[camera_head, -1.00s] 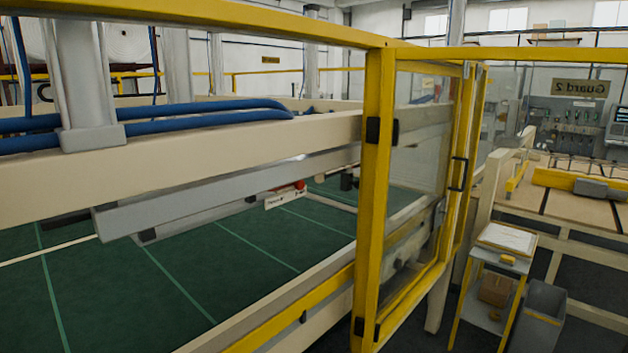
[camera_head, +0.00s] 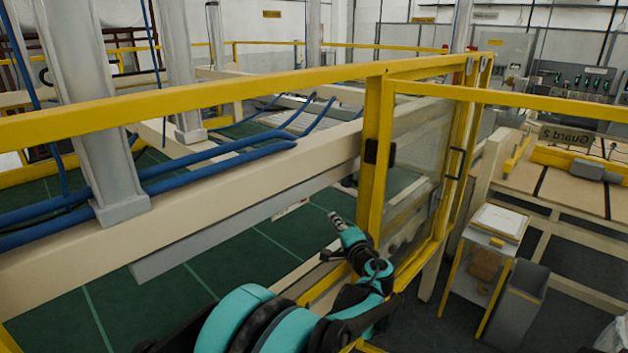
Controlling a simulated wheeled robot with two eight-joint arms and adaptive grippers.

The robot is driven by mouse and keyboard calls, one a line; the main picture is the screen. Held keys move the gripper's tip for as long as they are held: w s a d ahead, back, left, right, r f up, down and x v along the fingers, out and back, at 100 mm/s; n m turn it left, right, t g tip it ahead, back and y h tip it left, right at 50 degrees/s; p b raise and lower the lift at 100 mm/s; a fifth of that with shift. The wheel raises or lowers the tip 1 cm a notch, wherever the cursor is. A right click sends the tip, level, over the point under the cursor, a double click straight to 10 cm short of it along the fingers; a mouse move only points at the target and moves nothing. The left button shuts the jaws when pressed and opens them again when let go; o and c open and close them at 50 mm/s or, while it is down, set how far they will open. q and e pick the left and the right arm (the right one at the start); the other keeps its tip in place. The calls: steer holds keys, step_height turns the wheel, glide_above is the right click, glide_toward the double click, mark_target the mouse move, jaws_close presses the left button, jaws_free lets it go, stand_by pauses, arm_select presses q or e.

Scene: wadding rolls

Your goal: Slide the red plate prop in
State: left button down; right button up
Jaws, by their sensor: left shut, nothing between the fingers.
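My left arm, teal and black, reaches up from the bottom of the head view. Its left gripper (camera_head: 335,220) is shut and empty, in front of the yellow guard frame beside its upright post. A small white tag with a trace of red (camera_head: 291,208) shows just under the grey press beam (camera_head: 225,230), left of the gripper and apart from it. It is too small and too covered by the beam to tell whether it belongs to the red plate prop. No other part of a red prop is clear. My right gripper is not in view.
A yellow guard rail (camera_head: 190,108) crosses in front of the press, with a glazed guard door (camera_head: 415,180) to its right. The green bed (camera_head: 120,305) lies below the beam. A small trolley (camera_head: 485,250) and a grey bin (camera_head: 515,300) stand right.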

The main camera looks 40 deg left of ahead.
arm_select(q)
steer(key=shift+w+a+r+m+t+y+p, duration=0.2)
steer(key=shift+w+a+r+y+p, duration=0.05)
steer(key=shift+w+r, duration=0.3)
steer(key=shift+w+a+r+m+t+y+p, duration=0.25)
steer(key=shift+w+r, duration=0.2)
steer(key=shift+r, duration=0.2)
steer(key=w+a, duration=0.1)
steer(key=a, duration=0.8)
steer(key=shift+w, duration=0.35)
steer(key=shift+a+f, duration=0.1)
steer(key=shift+s, duration=0.1)
